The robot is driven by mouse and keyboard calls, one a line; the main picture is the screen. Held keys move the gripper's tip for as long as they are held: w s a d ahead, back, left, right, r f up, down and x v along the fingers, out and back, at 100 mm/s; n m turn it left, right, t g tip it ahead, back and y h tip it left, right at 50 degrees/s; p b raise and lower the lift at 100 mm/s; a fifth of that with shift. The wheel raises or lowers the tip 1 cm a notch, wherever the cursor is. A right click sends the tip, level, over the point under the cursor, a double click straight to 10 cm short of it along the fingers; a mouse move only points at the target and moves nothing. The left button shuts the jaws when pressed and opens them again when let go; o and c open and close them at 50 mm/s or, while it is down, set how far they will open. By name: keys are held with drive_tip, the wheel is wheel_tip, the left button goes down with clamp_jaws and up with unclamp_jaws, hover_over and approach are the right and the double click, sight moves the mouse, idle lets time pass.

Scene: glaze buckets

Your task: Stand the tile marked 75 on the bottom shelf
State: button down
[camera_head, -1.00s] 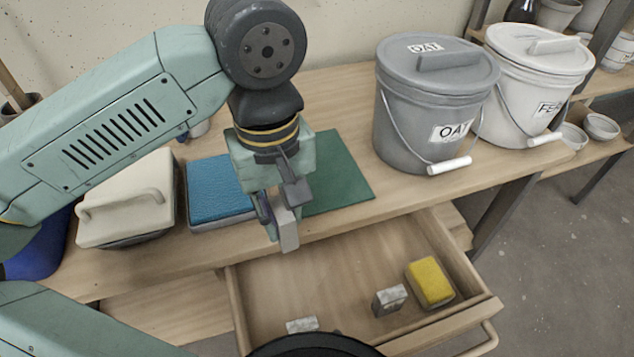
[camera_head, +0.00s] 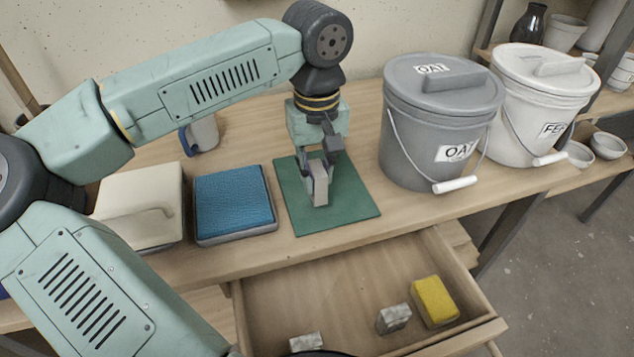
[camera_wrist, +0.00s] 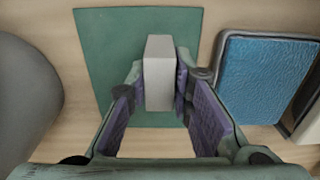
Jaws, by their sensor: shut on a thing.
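My gripper (camera_head: 318,178) is shut on a pale grey tile (camera_head: 321,192) and holds it over the green mat on the bench. In the wrist view the same tile (camera_wrist: 160,72) sits between the two purple-padded fingers, with its plain narrow face showing. No number is readable on it. I cannot tell whether the tile touches the mat. Two more grey tiles lie in the open drawer, one near the yellow sponge (camera_head: 393,318) and one at the front (camera_head: 305,342); their marks are not readable. A shelf unit (camera_head: 605,165) is at the right; its lowest level is not clearly visible.
The green mat (camera_head: 350,217) lies between a blue pad (camera_head: 235,200) and the grey OAT bucket (camera_head: 425,130). A white bucket (camera_head: 530,110), a cream lidded box (camera_head: 140,195) and a mug (camera_head: 203,133) stand on the bench. The open drawer (camera_head: 290,300) juts out in front, holding a yellow sponge (camera_head: 434,300).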

sight(317, 187)
drive_tip(key=shift+f, duration=1.7)
drive_tip(key=shift+f, duration=0.2)
drive_tip(key=c, duration=1.4)
unclamp_jaws()
drive_tip(key=shift+r, duration=0.1)
